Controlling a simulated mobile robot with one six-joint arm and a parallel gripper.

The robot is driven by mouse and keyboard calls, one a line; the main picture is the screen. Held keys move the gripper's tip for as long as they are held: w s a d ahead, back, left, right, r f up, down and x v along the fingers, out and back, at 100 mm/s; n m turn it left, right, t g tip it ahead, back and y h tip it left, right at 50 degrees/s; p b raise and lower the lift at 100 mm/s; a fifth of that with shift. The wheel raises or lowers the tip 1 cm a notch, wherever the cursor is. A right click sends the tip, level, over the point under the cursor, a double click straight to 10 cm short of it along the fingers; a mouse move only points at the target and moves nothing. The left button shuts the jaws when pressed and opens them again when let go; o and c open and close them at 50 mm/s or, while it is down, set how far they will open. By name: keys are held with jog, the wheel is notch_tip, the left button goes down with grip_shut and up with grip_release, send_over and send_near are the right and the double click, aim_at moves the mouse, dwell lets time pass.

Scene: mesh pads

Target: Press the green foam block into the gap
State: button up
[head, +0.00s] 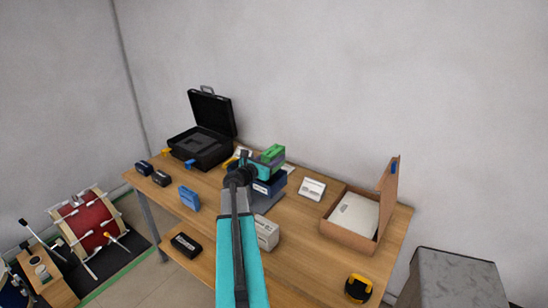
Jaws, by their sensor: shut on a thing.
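The green foam block (272,153) shows just beyond the end of my arm, above a dark blue box-like object (272,185). My gripper (263,164) is at the block's near side and appears shut on it. The fingertips are small and partly hidden by my own wrist, so the exact grip is unclear. I cannot tell whether the block touches the blue object beneath it. No gap can be made out clearly; an open black case (188,158) with a dark grey insert stands at the back left.
An open cardboard box (330,231) with a white insert stands on the wooden table (300,258) at right. A white item (312,189), a blue block (189,198), a pale box (266,233), a black item (186,245) and a yellow-black tape measure (358,288) lie around.

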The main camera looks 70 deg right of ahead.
jog(key=shift+f+b, duration=0.8)
jog(key=shift+f, duration=0.5)
jog(key=shift+f+b, duration=2.45)
jog(key=shift+f, duration=0.55)
dwell(2.3)
jog(key=o, duration=1.2)
jog(key=shift+a, duration=0.1)
